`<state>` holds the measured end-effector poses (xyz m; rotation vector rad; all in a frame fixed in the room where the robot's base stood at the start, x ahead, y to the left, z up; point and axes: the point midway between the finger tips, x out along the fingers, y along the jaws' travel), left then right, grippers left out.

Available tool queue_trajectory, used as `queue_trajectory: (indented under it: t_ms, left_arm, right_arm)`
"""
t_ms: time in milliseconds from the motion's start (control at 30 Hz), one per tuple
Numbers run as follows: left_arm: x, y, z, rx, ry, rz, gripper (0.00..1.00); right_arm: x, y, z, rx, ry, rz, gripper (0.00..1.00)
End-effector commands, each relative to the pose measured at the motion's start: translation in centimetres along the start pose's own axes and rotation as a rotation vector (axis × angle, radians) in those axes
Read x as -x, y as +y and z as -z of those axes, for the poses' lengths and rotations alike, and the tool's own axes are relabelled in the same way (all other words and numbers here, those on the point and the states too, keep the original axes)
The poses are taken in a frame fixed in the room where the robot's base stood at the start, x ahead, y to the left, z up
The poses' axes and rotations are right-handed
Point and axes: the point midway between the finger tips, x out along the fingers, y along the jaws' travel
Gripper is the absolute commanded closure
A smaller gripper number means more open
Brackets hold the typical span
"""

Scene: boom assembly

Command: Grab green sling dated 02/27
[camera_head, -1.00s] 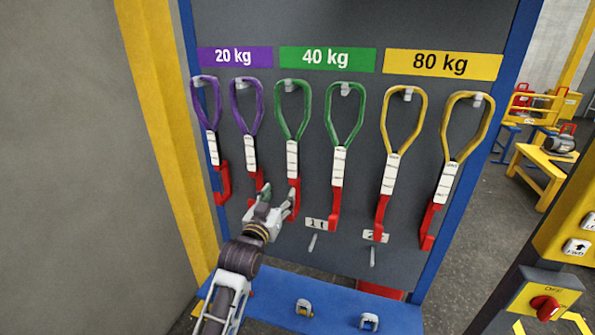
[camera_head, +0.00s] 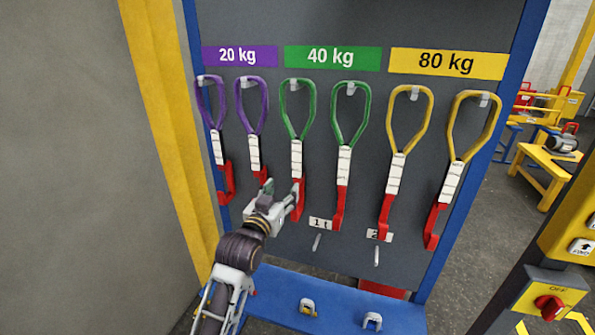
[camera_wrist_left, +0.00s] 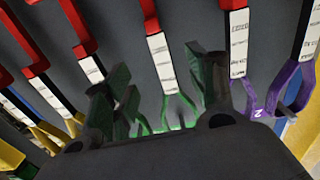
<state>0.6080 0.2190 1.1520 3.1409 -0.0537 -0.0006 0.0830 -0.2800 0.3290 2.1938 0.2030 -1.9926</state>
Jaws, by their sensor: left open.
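Two green slings with white tags and red lower ends hang under the green 40 kg sign: the left green sling (camera_head: 297,152) and the right green sling (camera_head: 344,160). The dates on their tags are too small to read. My left gripper (camera_head: 282,189) is open near the red lower end of the left green sling. In the left wrist view, that sling's tag (camera_wrist_left: 161,62) appears between the spread fingers (camera_wrist_left: 160,85). I cannot tell whether they touch it. The right green sling (camera_wrist_left: 89,67) is partly hidden behind a finger there. My right gripper is not in view.
Two purple slings (camera_head: 254,150) hang close on the left and two yellow slings (camera_head: 394,175) on the right. Short pegs (camera_head: 317,242) stick out below the slings. A blue ledge (camera_head: 340,308) lies beneath; a control box (camera_head: 548,300) stands at right.

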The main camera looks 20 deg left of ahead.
Motion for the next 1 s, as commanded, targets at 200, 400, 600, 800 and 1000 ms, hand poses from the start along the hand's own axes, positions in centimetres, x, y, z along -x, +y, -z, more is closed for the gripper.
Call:
queue_trajectory:
  t_ms: [200, 400, 600, 800, 1000]
  left_arm:
    - [-1.0, 0.0, 0.0, 0.000, 0.000, 0.000, 0.43]
    - [-2.8, 0.0, 0.1, 0.000, 0.002, 0.000, 0.43]
    - [-4.6, 0.0, 0.1, 0.000, 0.001, 0.000, 0.43]
    - [-6.5, 0.0, 0.1, 0.001, 0.001, 0.000, 0.43]
    - [-8.0, 0.0, 0.1, 0.001, 0.001, 0.000, 0.43]
  right_arm:
    - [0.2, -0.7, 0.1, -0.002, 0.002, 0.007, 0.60]
    - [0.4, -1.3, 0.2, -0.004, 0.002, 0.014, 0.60]
    - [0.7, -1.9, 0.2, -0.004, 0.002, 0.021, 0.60]
    - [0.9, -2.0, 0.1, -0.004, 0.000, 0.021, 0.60]
    - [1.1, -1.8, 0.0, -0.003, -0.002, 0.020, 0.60]
